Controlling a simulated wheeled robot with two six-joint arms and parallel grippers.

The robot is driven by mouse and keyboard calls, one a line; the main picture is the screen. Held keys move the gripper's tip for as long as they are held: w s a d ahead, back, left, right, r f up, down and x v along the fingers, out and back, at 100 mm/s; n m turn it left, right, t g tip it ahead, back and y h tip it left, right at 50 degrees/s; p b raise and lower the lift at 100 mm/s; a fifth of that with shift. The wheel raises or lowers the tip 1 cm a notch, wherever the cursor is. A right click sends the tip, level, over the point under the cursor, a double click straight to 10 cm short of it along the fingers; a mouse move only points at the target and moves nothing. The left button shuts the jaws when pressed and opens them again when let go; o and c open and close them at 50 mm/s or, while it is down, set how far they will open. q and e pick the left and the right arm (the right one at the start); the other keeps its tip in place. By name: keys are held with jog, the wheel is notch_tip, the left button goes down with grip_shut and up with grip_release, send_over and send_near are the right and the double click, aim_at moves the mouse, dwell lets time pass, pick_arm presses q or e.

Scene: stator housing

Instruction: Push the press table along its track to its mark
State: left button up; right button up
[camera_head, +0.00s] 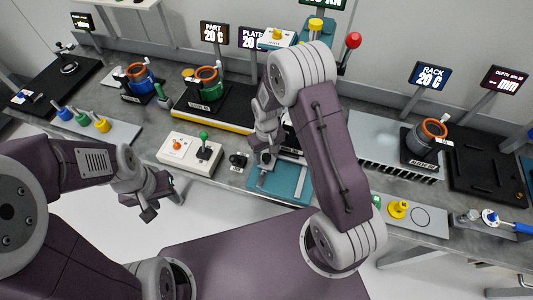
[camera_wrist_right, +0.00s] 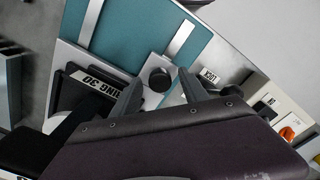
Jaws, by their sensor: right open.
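The press table is a grey plate (camera_wrist_right: 78,57) at the end of a teal base (camera_wrist_right: 125,30) with two pale rails, seen in the right wrist view. A black knob (camera_wrist_right: 158,78) stands on the plate's edge. A black fixture with a partly hidden label (camera_wrist_right: 98,83) sits on the plate. In the head view the teal base (camera_head: 280,183) shows below my right gripper (camera_head: 266,156); my arm hides much of the press. My right gripper is open, its fingers on either side of the knob; contact is unclear. My left gripper (camera_head: 160,202) hangs empty before the bench, fingers apart.
A white box with a green lever (camera_head: 203,148) and a small black button unit (camera_head: 238,160) stand left of the press. A grey finned rack (camera_head: 375,150) stands right. A red-knobbed lever (camera_head: 352,41) rises behind my right arm. The rails' bare stretch looks clear.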

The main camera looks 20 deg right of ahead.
grip_shut()
dwell(1.4)
